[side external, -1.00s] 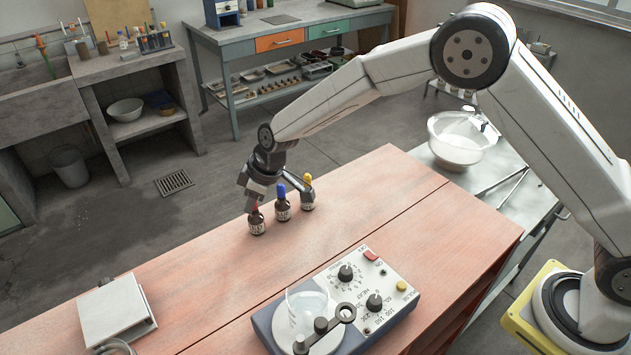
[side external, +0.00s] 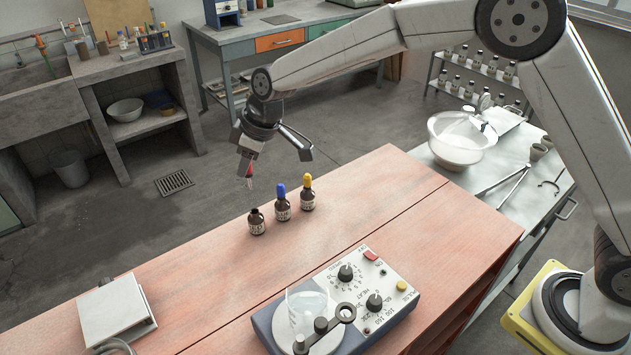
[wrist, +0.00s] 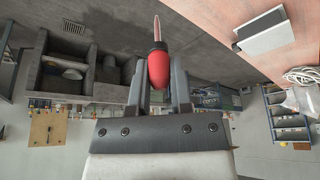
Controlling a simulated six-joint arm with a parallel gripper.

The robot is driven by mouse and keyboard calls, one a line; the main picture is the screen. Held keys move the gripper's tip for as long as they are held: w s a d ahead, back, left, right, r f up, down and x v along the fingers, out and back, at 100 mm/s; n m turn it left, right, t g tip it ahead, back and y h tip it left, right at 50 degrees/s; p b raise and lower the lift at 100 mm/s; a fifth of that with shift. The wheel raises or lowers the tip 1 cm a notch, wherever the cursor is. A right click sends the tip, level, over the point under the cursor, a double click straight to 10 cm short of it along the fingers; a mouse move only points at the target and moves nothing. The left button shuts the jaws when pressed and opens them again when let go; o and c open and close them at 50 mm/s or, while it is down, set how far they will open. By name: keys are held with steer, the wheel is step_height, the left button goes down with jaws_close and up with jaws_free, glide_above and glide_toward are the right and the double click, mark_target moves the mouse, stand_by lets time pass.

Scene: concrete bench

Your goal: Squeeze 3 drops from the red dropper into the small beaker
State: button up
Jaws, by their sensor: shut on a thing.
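My gripper (side external: 246,165) is shut on the red dropper (side external: 249,172), above the far edge of the bench. In the wrist view the dropper's red bulb (wrist: 158,68) sits between the fingers, its glass tip pointing away from the gripper. Below it stands an open brown bottle (side external: 256,223) with no cap. Beside that bottle are a blue-capped bottle (side external: 282,205) and a yellow-capped bottle (side external: 307,194). The small clear beaker (side external: 309,308) stands on the hotplate (side external: 375,317) at the front of the bench, apart from the dropper.
A dark clamp arm (side external: 326,329) lies across the front of the beaker. A pale flat box (side external: 115,312) with a cable lies at left. The wooden bench (side external: 205,275) is clear between the bottles and hotplate. A glass bowl (side external: 459,145) stands on the side table at right.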

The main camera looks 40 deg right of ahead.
steer(key=shift+r, duration=0.25)
stand_by(0.4)
steer(key=shift+r, duration=2.25)
steer(key=s+d+f+m+h, duration=0.1)
steer(key=s+d+f+m, duration=0.1)
steer(key=d, duration=0.5)
steer(key=s+d+f+m+t+h, duration=0.1)
steer(key=s+d+m, duration=0.3)
steer(key=d, duration=0.4)
steer(key=s+d+f+m+h, duration=0.1)
steer(key=s+d+f+m, duration=0.2)
steer(key=s+d, duration=0.2)
steer(key=d, duration=0.3)
steer(key=shift+s+f, duration=0.15)
steer(key=shift+f, duration=0.2)
steer(key=shift+a, duration=0.1)
